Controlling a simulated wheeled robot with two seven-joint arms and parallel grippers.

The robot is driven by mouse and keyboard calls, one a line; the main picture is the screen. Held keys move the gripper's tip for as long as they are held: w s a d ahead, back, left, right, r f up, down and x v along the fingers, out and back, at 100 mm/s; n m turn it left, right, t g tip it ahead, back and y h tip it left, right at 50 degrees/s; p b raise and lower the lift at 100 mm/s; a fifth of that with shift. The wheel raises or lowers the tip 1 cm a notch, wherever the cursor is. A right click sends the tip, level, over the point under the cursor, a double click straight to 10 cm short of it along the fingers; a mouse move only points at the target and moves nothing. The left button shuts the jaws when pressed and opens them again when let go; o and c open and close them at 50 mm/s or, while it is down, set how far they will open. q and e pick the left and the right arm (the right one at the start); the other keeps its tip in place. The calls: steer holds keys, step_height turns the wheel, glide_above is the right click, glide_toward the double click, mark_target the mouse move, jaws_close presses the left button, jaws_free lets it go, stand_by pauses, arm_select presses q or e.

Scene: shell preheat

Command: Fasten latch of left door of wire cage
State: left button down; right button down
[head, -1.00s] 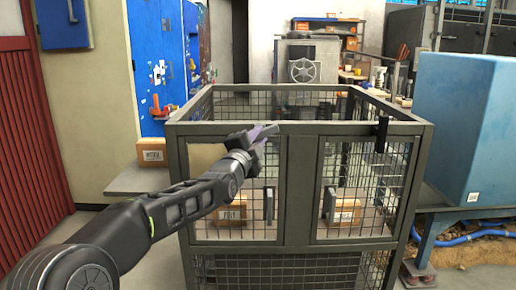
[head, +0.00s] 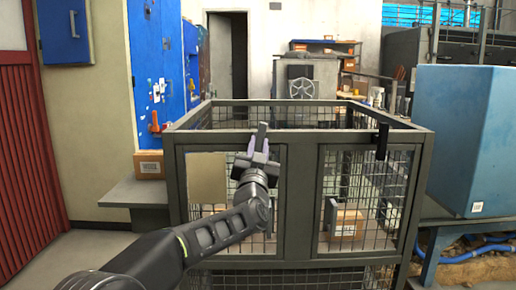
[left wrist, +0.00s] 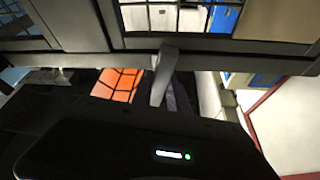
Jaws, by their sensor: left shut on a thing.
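The wire cage (head: 302,190) stands in front of me with its two doors side by side. The left door (head: 207,178) has a beige plate in its upper left and looks closed. My left gripper (head: 259,146) is at the top of this door, shut on a grey latch (head: 262,130) that stands roughly upright across the top rail. In the left wrist view the latch (left wrist: 165,75) crosses the frame bar beside a purplish finger; much of the grip is hidden. A similar dark latch (head: 382,140) stands upright on the right door. My right gripper is out of view.
Cardboard boxes (head: 347,222) sit in the cage. A large blue block (head: 470,140) on a bench is close on the right. A grey table (head: 130,192) with a box (head: 150,165) stands to the left. Floor (head: 100,250) shows at the lower left.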

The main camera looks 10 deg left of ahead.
arm_select(q)
steer(key=shift+d+f+n+y, duration=0.1)
steer(key=shift+n+y, duration=0.8)
steer(key=shift+n, duration=1)
steer(key=shift+n+g, duration=0.3)
steer(key=c, duration=1.3)
jaws_free()
steer(key=p+v, duration=0.1)
steer(key=v, duration=0.6)
steer(key=shift+s+d+f, duration=0.1)
steer(key=shift+s+f, duration=0.1)
steer(key=shift+s, duration=0.15)
